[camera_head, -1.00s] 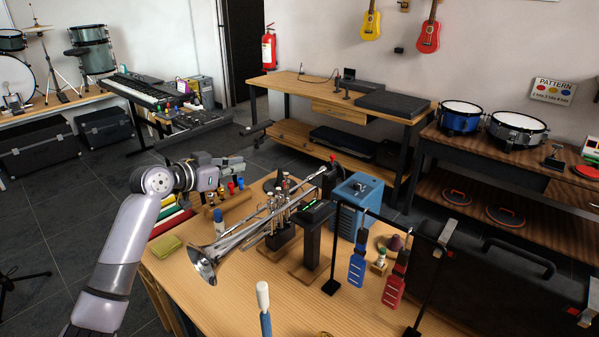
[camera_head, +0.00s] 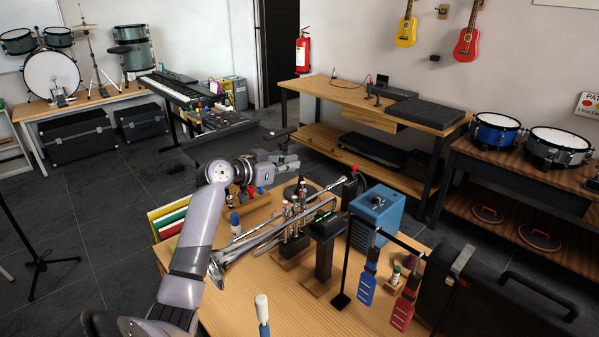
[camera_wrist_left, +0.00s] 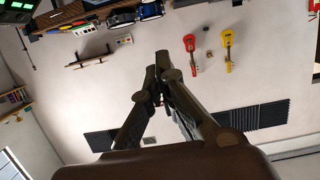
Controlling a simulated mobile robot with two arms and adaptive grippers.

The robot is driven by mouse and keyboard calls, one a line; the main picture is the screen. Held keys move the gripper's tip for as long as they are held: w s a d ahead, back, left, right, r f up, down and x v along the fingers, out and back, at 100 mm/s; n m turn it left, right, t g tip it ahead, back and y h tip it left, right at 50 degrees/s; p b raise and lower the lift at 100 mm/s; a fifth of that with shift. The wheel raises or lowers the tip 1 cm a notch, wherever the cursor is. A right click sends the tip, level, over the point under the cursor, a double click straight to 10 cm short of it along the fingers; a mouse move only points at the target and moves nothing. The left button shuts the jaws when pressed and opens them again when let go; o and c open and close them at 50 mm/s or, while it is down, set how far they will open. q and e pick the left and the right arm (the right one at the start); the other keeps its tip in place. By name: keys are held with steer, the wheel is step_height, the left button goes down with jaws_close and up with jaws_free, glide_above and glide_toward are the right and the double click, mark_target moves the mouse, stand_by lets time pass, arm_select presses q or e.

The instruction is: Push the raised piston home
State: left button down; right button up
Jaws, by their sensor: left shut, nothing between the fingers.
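A silver trumpet (camera_head: 262,240) lies at a slant on the wooden table, its bell toward the front left. Its valve cluster (camera_head: 292,215) stands upright over a dark stand. The valves are small and close together, and I cannot tell for sure which piston is raised. My left gripper (camera_head: 290,152) is above and behind the trumpet, apart from it. It points away toward the far side. In the left wrist view its fingers (camera_wrist_left: 162,68) meet at the tips with nothing between them. My right gripper is not in view.
Near the trumpet stand a dark post with a green display (camera_head: 325,228), a blue box (camera_head: 377,209) and a black rack with blue (camera_head: 367,286) and red (camera_head: 404,308) tags. A white-and-blue handled tool (camera_head: 262,312) stands in front. A black case (camera_head: 470,290) is at right.

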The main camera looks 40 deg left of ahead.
arm_select(q)
steer(key=shift+w+d+f+p, duration=0.1)
steer(key=shift+w+f+p, duration=0.15)
steer(key=shift+w+f, duration=0.4)
steer(key=shift+w+d+f+p, duration=0.1)
steer(key=shift+w+f+p, duration=0.2)
steer(key=shift+f, duration=0.65)
steer(key=shift+w+f+p, duration=0.2)
steer(key=shift+w+f, duration=0.35)
steer(key=shift+f, duration=0.25)
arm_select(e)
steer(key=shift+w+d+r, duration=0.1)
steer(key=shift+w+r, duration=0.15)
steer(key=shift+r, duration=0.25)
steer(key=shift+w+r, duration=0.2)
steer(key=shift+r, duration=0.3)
